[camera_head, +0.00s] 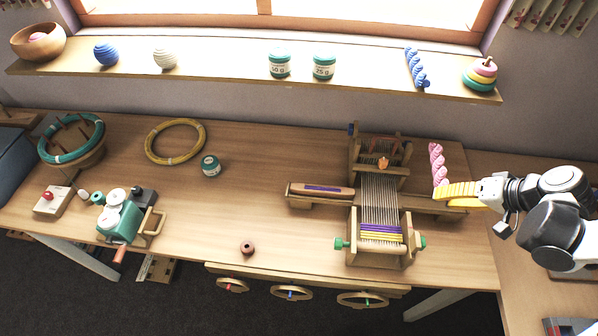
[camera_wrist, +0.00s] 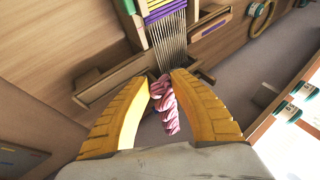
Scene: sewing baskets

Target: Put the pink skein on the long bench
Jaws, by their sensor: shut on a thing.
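The pink skein (camera_head: 437,164) is a twisted pink bundle near the right end of the long bench (camera_head: 260,215), right of the loom. My gripper (camera_head: 440,190) reaches in from the right with its yellow fingers at the skein's lower end. In the wrist view, the skein (camera_wrist: 165,100) sits between the yellow fingertips (camera_wrist: 168,80), and my gripper is shut on it. I cannot tell whether the skein touches the bench top. The fingers hide part of its near end.
The loom (camera_head: 380,205) stands just left of the skein. A yellow ring (camera_head: 150,140), a green-lidded jar (camera_head: 210,165) and a green winder (camera_head: 122,218) stand further left. A shelf (camera_head: 220,72) with a blue skein (camera_head: 415,67) runs behind. Bench is clear around the brown spool (camera_head: 247,247).

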